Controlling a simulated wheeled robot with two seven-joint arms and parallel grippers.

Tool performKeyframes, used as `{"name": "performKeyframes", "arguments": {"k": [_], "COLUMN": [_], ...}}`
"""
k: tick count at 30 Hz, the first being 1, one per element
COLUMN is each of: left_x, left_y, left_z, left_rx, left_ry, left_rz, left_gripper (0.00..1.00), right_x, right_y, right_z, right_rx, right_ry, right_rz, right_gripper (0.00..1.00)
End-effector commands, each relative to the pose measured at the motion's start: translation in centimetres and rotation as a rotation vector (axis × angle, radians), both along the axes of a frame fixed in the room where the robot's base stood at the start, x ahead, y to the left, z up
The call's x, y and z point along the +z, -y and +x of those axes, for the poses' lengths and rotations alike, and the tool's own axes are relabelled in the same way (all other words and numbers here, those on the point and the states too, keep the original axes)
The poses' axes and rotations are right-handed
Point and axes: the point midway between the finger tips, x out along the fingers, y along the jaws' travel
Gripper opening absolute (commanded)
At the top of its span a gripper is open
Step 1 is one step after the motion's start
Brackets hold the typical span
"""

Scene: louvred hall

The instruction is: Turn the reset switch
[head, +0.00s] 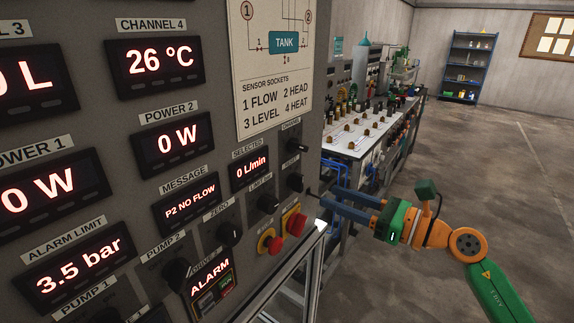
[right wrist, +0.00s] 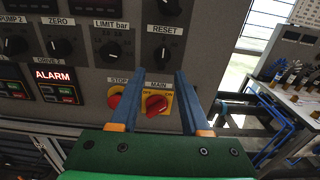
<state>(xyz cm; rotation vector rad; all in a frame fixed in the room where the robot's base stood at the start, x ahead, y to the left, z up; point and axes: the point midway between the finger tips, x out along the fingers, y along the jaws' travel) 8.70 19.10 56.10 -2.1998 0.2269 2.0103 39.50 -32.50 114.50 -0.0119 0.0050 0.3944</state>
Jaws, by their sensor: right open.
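The reset switch (right wrist: 163,54) is a black knob under a RESET label on the grey panel. It shows in the right wrist view just beyond and above the fingertips, and in the head view (head: 295,183) just left of them. My right gripper (head: 318,197) has blue fingers and is open and empty in front of the panel's right edge. In the wrist view its fingertips (right wrist: 162,74) frame the space below the knob, apart from it as far as I can tell. My left gripper is not in view.
Below are the red MAIN switch (right wrist: 156,104) on yellow and the red STOP button (head: 270,243). The LIMIT knob (right wrist: 111,51) is left of the reset switch. A lit ALARM display (head: 210,285) sits lower left. A bench (head: 350,143) with fittings stands behind; floor at right is clear.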

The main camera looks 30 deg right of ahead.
Motion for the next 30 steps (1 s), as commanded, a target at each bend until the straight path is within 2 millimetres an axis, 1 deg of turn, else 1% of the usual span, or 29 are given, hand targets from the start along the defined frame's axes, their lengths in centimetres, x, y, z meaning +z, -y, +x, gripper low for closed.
{"name": "performKeyframes", "arguments": {"k": [14,17,25,30], "left_x": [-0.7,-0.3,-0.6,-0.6], "left_y": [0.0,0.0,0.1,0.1], "left_z": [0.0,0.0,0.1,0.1], "left_rx": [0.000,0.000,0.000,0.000], "left_ry": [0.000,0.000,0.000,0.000], "left_rz": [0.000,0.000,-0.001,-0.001], "left_gripper": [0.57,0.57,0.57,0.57], "right_x": [-0.3,0.1,-0.2,-0.2], "right_y": [-2.6,-3.1,-3.4,-3.4], "right_z": [6.1,7.5,8.3,8.3], "right_rx": [0.001,0.000,-0.001,0.000], "right_ry": [0.001,0.005,0.002,0.000], "right_rz": [0.002,0.007,0.009,0.010], "right_gripper": [0.46,0.46,0.46,0.46]}}
